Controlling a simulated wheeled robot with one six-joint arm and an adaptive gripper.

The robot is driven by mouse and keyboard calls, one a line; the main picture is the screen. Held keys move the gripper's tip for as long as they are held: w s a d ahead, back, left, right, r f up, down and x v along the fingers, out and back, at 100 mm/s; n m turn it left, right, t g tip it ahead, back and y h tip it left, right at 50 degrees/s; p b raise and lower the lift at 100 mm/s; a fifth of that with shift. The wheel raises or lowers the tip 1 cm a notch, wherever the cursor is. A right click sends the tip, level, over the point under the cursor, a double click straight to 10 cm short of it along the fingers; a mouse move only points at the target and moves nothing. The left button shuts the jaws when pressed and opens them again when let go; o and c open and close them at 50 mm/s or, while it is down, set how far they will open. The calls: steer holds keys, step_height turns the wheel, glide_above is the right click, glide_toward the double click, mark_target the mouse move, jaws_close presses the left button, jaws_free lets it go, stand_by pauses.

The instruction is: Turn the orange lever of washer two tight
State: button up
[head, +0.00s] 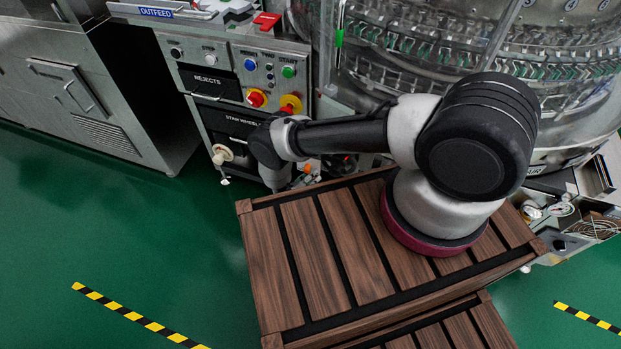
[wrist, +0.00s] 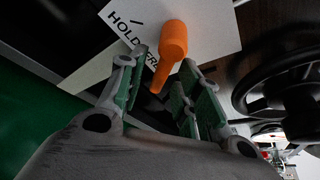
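An orange lever (wrist: 173,42) stands out in the wrist view, thick at its top and narrowing to a lower end. My gripper (wrist: 162,66) is open, with green-padded fingers to the left and right of the lever's lower end. Gaps show between the lever and both pads, and neither finger visibly touches it. In the head view, a small orange spot (head: 308,168) shows beside my wrist; I cannot tell if it is the same lever. My arm hides most of the gripper there. No washer number is readable.
A white label reading "HOLD" (wrist: 128,22) lies behind the lever. A black handwheel (wrist: 285,85) is close on the right in the wrist view. In the head view, a control panel (head: 225,55) and a cream knob (head: 221,153) stand near my arm; the green floor (head: 130,240) is open at left.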

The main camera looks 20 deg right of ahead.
jaws_close()
steer(key=shift+m, duration=0.3)
steer(key=shift+w+a+f+m+t+y, duration=0.1)
steer(key=shift+w+a+m+t+y, duration=0.3)
steer(key=shift+a+m+t+y, duration=0.85)
steer(key=shift+w+d+r+m+t+y, duration=0.15)
steer(key=shift+w+m+y, duration=0.45)
steer(key=shift+m, duration=1.5)
steer(key=shift+w+a+f+m+t+y, duration=0.2)
steer(key=shift+a+m+t+y, duration=0.5)
steer(key=shift+m+y, duration=0.7)
steer(key=shift+m+h, duration=0.25)
steer(key=shift+m, duration=0.1)
